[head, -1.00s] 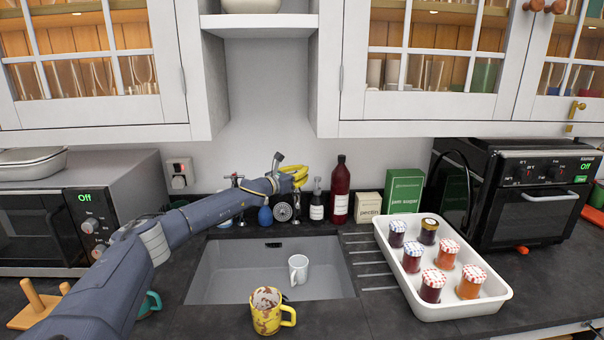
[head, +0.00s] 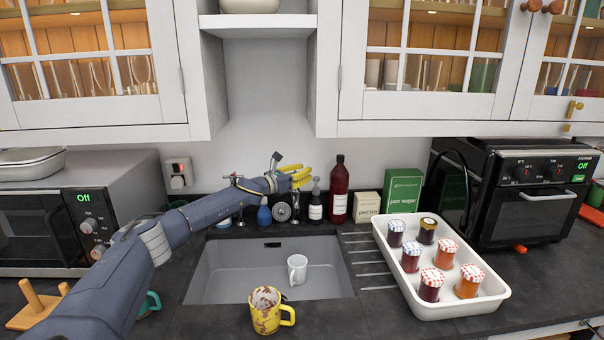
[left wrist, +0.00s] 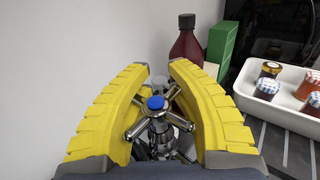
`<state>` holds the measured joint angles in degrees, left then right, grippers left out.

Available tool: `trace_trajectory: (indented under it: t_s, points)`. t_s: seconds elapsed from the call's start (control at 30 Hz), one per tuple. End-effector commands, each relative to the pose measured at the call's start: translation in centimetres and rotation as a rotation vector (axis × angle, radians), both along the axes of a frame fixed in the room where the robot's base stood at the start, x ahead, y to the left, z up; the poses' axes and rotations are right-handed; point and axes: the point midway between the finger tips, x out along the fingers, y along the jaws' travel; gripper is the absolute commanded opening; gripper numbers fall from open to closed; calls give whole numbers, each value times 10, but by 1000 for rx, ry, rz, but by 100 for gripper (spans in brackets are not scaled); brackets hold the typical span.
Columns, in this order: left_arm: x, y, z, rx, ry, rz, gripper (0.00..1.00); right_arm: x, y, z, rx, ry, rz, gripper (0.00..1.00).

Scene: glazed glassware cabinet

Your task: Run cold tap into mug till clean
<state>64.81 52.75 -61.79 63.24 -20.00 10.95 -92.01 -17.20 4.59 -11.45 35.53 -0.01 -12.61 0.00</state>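A tap with a chrome cross handle and blue cap (left wrist: 156,104) shows in the left wrist view. My left gripper's yellow fingers (head: 300,177) stand apart on either side of that handle; I cannot tell whether they touch it. In the head view the gripper is above the sink's back edge and hides most of that tap. A white mug (head: 297,269) stands in the sink (head: 228,275), with no water visible. A yellow mug (head: 266,316) with brown-red blotches stands on the counter in front of the sink. My right gripper is out of view.
Another cross-handled tap (head: 234,180) is left of the gripper. A white tray (head: 458,309) of jars is on the right. Cabinets hang above.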

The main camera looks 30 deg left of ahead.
Motion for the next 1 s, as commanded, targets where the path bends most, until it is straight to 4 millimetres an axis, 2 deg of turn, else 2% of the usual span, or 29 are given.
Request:
trace_trajectory:
  t_s: [0.03,0.4,0.77,1.0]
  points:
    - [1,2,9,0,-12,4,26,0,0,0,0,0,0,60]
    - [1,4,6,2,-9,7,68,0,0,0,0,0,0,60]
    - [-3,5,2,3,-4,8,70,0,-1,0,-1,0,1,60]
    - [-29,13,2,5,-2,8,70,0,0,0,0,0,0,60]
